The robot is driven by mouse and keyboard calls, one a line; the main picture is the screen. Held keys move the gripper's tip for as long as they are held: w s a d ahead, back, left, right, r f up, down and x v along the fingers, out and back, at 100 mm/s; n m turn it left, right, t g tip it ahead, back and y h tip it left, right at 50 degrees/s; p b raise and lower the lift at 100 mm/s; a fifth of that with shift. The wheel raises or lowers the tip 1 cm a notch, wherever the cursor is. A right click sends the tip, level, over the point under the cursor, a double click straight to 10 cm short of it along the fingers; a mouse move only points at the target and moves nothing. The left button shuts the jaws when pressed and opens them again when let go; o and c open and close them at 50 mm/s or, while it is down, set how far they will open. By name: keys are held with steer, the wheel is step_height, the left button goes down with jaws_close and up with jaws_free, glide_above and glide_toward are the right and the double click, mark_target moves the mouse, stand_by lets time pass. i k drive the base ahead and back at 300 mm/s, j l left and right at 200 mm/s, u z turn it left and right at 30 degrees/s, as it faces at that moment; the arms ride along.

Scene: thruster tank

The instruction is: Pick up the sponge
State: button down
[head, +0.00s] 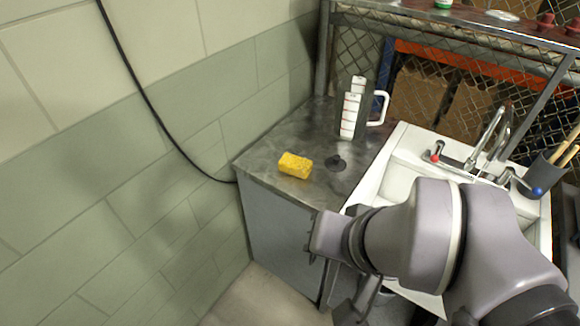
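The yellow sponge (295,165) lies on the metal countertop (262,158), near its front left edge. My grey arm reaches in from the lower right, in front of the white sink. Dark parts that look like my gripper (355,308) show at the bottom of the head view, below and to the right of the sponge and well apart from it. The fingers are mostly hidden or cut off, so I cannot tell if they are open or shut. The sponge is fully visible, with nothing touching it from above.
The white sink (405,140) with taps (490,140) is at right. A black cable (150,105) hangs along the block wall at left. Wire mesh stands behind.

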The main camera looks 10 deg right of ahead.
mark_target(295, 166)
steer(key=i+j+z, duration=0.35)
steer(key=i+j, duration=0.7)
